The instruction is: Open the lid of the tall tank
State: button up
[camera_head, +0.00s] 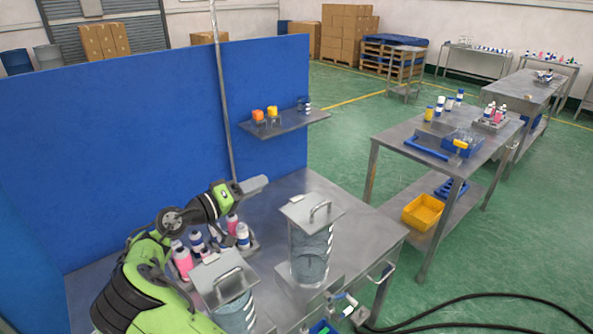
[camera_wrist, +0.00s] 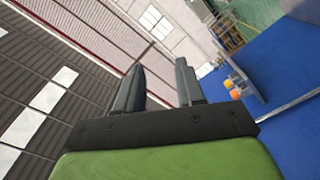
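A clear cylindrical tank (camera_head: 311,258) stands on the metal table, with a flat square grey lid (camera_head: 300,212) and an arched handle (camera_head: 320,211) on top. Its lid lies flat and shut. A second similar tank (camera_head: 237,317) stands nearer the camera to the left, its lid (camera_head: 218,277) also flat; its bottom is cut off by the frame. My gripper (camera_head: 262,183) is above the back of the table, left of and behind the first tank, apart from both lids. In the wrist view, my gripper (camera_wrist: 160,64) has its fingers spread with nothing between them.
Pink and white bottles (camera_head: 186,260) stand beneath my arm, behind the nearer tank. A blue partition (camera_head: 110,150) with a small shelf (camera_head: 285,123) closes off the back. A thin vertical pole (camera_head: 223,110) rises behind my gripper. The table (camera_head: 358,232) is bare right of the first tank.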

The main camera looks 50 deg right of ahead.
jog(key=shift+w+a, duration=0.15)
jog(key=shift+a, duration=0.9)
